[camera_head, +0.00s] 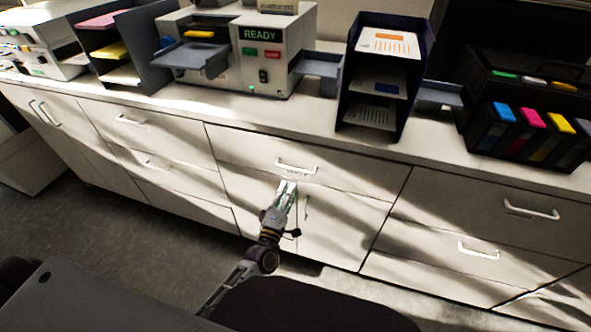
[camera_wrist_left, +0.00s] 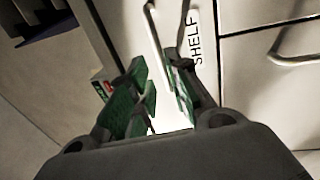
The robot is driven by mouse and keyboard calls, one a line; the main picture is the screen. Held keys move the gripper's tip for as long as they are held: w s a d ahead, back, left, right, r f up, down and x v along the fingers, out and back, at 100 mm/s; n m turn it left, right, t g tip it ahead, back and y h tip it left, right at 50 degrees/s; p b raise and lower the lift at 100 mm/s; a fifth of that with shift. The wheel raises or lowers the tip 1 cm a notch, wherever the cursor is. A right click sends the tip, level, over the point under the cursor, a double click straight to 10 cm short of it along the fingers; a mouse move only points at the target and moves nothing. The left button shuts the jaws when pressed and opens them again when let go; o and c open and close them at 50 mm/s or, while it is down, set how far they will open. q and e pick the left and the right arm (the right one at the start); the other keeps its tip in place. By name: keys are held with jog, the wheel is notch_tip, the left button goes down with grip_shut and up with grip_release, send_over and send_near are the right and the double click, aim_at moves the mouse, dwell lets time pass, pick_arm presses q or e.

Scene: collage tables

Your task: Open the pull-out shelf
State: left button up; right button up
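The shelf front (camera_head: 240,154) is a white panel under the counter, flush with its neighbours, with a pale bar handle (camera_head: 296,168). My left gripper (camera_head: 287,187) is just below this handle in the head view. In the left wrist view, the green-padded fingers of the left gripper (camera_wrist_left: 159,92) are apart with nothing clearly between them. A pale bar handle (camera_wrist_left: 153,28) runs ahead of the gap, beside a white label (camera_wrist_left: 196,38) reading SHELF. I cannot tell whether the fingers touch it. My right gripper is not in view.
More white fronts with handles (camera_head: 531,209) line both sides. The white counter (camera_head: 310,117) carries a machine marked READY (camera_head: 262,60), a dark paper rack (camera_head: 369,98) and a black ink unit (camera_head: 525,130). The floor (camera_head: 110,222) in front is clear at left.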

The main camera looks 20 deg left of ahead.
aim_at(295, 170)
pick_arm(q)
jog(key=shift+w+d+r, duration=0.1)
jog(key=shift+w+r, duration=0.2)
jog(key=shift+w, duration=1.2)
jog(key=shift+w+r, duration=0.25)
jog(key=shift+w, duration=1.2)
jog(key=shift+w+d+r, duration=0.1)
jog(key=shift+w+r, duration=0.2)
jog(key=shift+w, duration=1.2)
jog(key=shift+c, duration=0.3)
grip_shut()
